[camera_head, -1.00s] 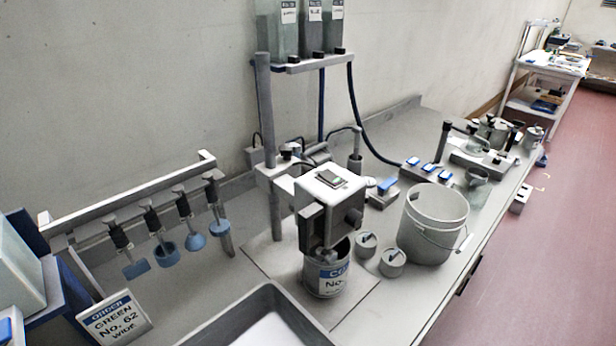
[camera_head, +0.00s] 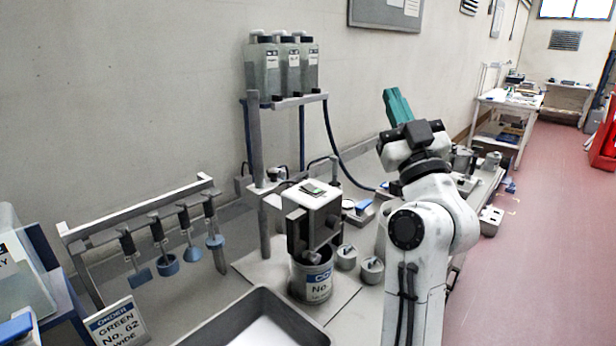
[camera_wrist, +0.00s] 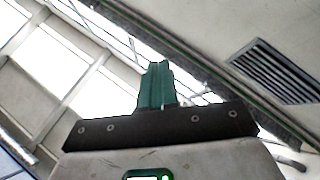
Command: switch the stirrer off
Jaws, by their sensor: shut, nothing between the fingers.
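The stirrer (camera_head: 298,232) is a grey and white motor head on a post, set over an open can (camera_head: 312,280) with a blue and white label. My arm hides part of the bench to the right.
A grey tray (camera_head: 200,335) is in front of the stirrer. Two small lidded pots (camera_head: 346,257) stand right of the can. A rack (camera_head: 140,218) of hanging tools is at left, beside an order sign (camera_head: 118,325). Clear bottles (camera_head: 265,68) stand on a shelf above.

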